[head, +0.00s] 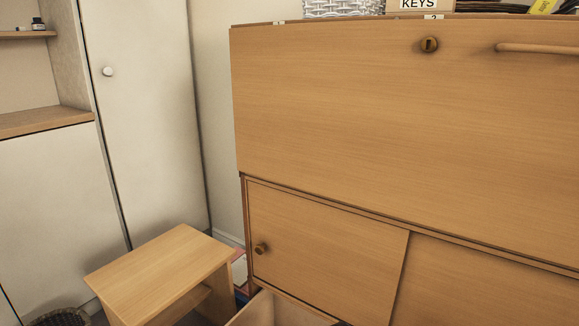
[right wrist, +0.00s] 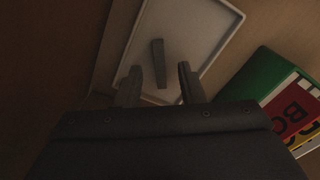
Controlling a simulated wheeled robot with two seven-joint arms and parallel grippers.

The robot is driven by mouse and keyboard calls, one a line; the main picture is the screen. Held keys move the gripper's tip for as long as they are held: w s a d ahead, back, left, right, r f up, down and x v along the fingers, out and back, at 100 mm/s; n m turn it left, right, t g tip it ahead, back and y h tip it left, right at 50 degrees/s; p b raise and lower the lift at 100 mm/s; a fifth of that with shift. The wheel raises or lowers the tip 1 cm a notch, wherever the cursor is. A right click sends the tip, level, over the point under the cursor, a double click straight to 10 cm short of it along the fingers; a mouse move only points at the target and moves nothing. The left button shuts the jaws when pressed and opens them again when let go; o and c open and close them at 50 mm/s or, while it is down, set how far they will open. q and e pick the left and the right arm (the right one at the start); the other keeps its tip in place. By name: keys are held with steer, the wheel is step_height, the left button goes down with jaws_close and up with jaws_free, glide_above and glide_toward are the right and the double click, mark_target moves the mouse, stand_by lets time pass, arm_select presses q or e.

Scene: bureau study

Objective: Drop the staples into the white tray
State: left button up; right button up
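In the right wrist view, a white tray (right wrist: 205,52) with a raised rim lies beyond my right gripper. A dark grey bar, which looks like the staples (right wrist: 158,62), shows over the tray, in line with the gap between my fingers. I cannot tell whether it rests on the tray floor or is just above it. My right gripper (right wrist: 158,84) is open, with a finger on each side and a gap between each finger and the bar. The head view shows neither gripper, nor the tray or staples. My left gripper is out of view.
A green box or book (right wrist: 255,85) and a red and yellow item (right wrist: 295,112) lie right of the tray. In the head view, the bureau's flap (head: 400,110) is shut, a drawer (head: 282,308) stands open at the bottom, and a small wooden table (head: 160,270) is beside it.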

step_height(320, 180, up, 8)
steer(key=p, duration=0.3)
steer(key=shift+p, duration=0.35)
steer(key=shift+f, duration=0.1)
